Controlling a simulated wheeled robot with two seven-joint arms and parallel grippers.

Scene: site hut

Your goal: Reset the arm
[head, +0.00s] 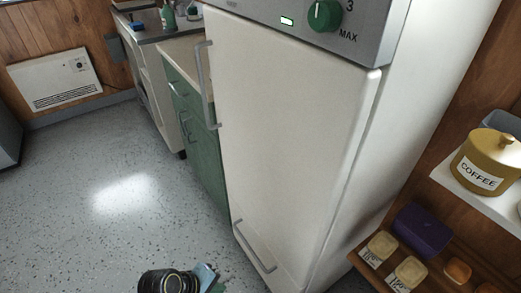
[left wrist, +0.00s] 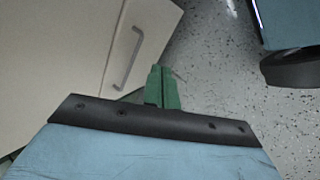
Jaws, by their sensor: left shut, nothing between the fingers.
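My left arm comes in at the bottom of the head view, low over the floor. My right gripper is in neither view.
A tall white fridge (head: 290,130) with a green dial (head: 324,15) stands in the middle, its doors shut. Green cabinets (head: 200,130) stand behind it. A shelf with a coffee tin (head: 484,165) is at right. Speckled floor (head: 70,190) is clear at left, below a wall heater (head: 54,80).

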